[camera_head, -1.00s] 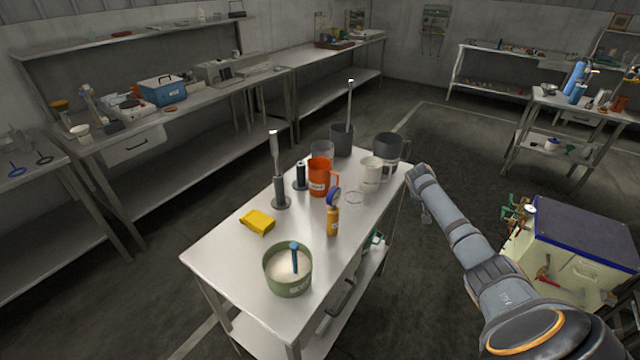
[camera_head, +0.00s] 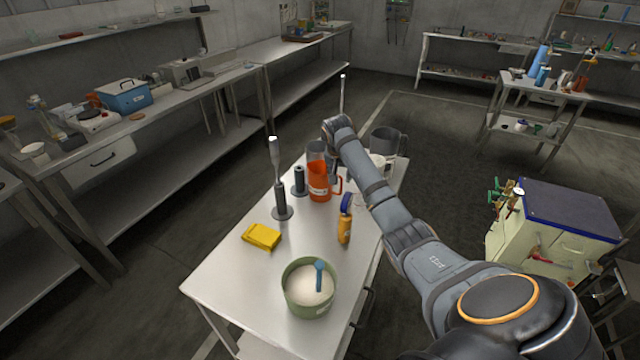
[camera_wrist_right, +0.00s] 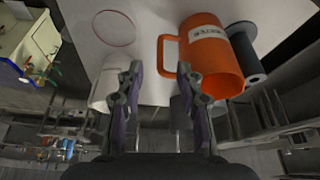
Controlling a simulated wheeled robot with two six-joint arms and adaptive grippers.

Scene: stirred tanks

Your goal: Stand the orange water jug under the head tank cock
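The orange jug (camera_head: 319,184) stands upright on the steel table, its handle toward the right in the head view. In the right wrist view the jug (camera_wrist_right: 214,65) is large, with a white label, and its handle lies ahead of my fingertips. My right gripper (camera_wrist_right: 160,74) is open and empty, its fingers apart just short of the handle. In the head view my right arm's end (camera_head: 338,127) is above and behind the jug; its fingers are hidden there. A cream tank (camera_head: 550,228) with a blue lid and green cocks (camera_head: 497,190) stands at the right. My left gripper is not in view.
The white jug (camera_head: 378,163) is partly covered by my arm. Floor separates table and tank.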

